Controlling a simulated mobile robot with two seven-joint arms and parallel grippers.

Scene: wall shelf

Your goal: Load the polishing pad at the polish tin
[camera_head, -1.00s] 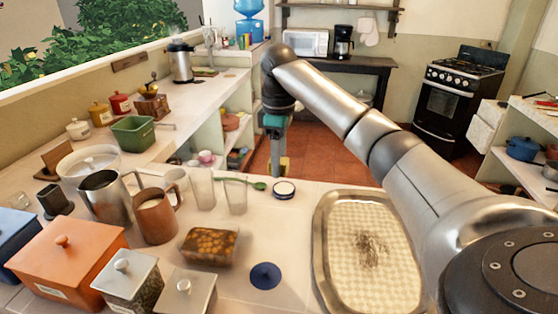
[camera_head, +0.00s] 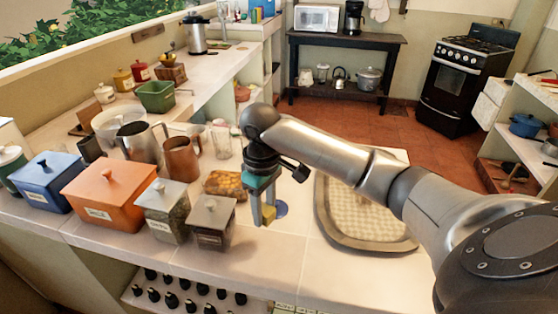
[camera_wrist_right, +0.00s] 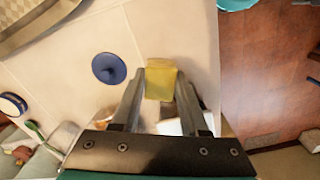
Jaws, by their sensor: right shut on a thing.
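My right gripper (camera_head: 264,212) is shut on a yellow block-shaped pad (camera_wrist_right: 160,78), which sticks out past the fingertips in the right wrist view. In the head view the gripper points down above the counter, left of the tray. A round tin (camera_wrist_right: 12,105) with a dark rim and pale top, likely the polish tin, is at the left edge of the wrist view; in the head view I cannot make it out. A blue disc with a small raised centre (camera_head: 281,208) lies flat on the counter beside the gripper, apart from the pad (camera_wrist_right: 108,68). My left gripper is not in view.
A metal tray (camera_head: 330,225) lies right of the gripper. Left stand a grey-lidded canister (camera_head: 212,222), an orange box (camera_head: 105,195), a dish of brown food (camera_head: 224,184) and a copper mug (camera_head: 182,157). The counter's front strip is bare.

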